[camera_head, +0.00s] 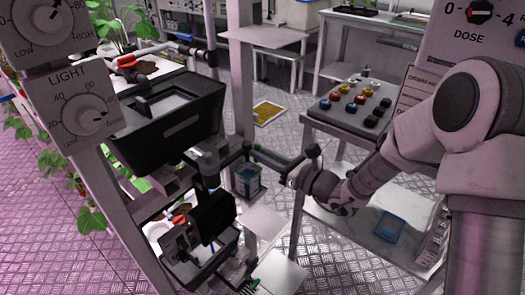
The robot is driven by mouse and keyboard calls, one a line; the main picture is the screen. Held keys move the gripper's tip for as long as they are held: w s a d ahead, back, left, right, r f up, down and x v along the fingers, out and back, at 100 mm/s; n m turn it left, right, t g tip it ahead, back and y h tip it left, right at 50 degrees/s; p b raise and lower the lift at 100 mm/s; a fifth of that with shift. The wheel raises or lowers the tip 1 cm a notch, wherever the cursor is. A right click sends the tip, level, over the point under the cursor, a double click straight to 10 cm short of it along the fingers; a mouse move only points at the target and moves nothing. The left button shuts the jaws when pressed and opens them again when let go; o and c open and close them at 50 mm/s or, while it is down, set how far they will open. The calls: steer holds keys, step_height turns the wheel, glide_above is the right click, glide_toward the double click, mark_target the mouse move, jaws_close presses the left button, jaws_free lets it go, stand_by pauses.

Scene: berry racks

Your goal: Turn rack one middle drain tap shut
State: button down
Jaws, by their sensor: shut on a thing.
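Rack one's frame (242,75) stands at the left with black troughs on it. The middle drain tap (257,146) shows a small green part at the end of a dark pipe, right of the middle trough (165,125). My gripper (262,151) reaches in from the right with long dark fingers. The fingertips are at the tap and closed on it. The fingers cover most of the tap, so I cannot tell how far its handle is turned.
A lower black trough (200,240) and another green tap (254,285) are below. Dial panels (85,115) stand at the left. A bench with a button box (350,107) is behind my arm, with a blue tray (389,227) on its lower shelf. Metal floor lies between.

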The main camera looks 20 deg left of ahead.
steer(key=shift+w+d+f+m+p, duration=0.1)
steer(key=shift+f+m+p, duration=0.05)
steer(key=shift+m+p, duration=4.25)
steer(key=shift+w+f+m+p, duration=0.1)
steer(key=shift+f+m+p, duration=0.05)
steer(key=shift+m+p, duration=4.2)
steer(key=c, duration=0.8)
jaws_free()
steer(key=shift+c, duration=0.2)
steer(key=shift+d, duration=0.15)
steer(key=p+v, duration=0.1)
steer(key=v, duration=1.6)
